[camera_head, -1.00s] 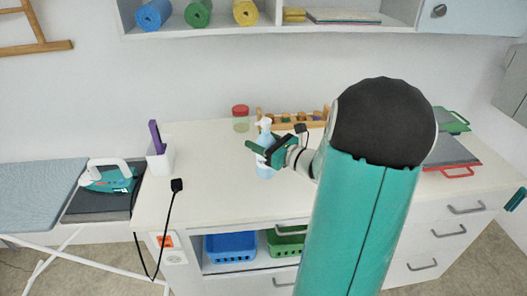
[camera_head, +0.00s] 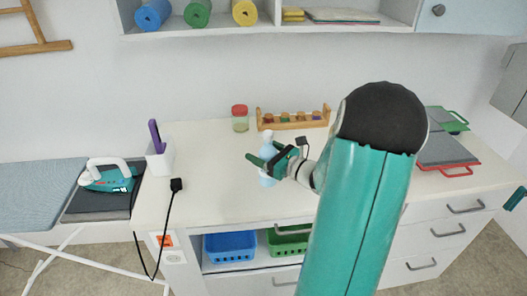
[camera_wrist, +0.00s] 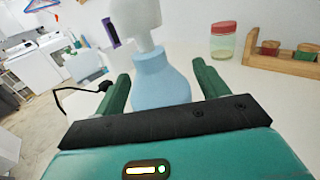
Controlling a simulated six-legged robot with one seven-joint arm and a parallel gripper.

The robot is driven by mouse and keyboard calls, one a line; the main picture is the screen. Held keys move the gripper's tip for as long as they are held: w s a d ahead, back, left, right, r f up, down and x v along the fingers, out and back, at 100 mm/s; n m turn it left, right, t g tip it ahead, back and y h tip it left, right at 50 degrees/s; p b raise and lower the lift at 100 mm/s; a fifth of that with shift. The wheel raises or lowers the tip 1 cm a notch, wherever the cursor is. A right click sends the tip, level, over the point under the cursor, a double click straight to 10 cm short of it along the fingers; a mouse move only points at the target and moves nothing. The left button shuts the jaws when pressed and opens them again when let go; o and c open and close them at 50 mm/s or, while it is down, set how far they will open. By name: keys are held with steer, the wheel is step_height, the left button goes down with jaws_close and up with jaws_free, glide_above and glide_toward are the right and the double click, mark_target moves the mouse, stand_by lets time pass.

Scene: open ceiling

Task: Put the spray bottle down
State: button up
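The spray bottle (camera_head: 267,180) has a light blue body and a white top. It is upright over the white counter (camera_head: 220,200), and I cannot tell whether its base touches the surface. In the wrist view, the bottle (camera_wrist: 160,80) stands between the fingertips of my gripper (camera_wrist: 160,82). Its lower part is hidden behind the dark gripper edge.
A red-lidded jar (camera_head: 240,118) and a wooden rack (camera_head: 293,117) stand behind the bottle. A white holder with a purple item (camera_head: 160,160) is at left. Trays (camera_head: 447,152) lie at right. The counter's front middle is clear.

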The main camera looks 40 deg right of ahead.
steer(key=shift+r, duration=0.15)
steer(key=shift+s, duration=0.25)
steer(key=s+d, duration=0.2)
steer(key=s, duration=0.9)
steer(key=shift+s, duration=0.15)
steer(key=shift+d, duration=0.1)
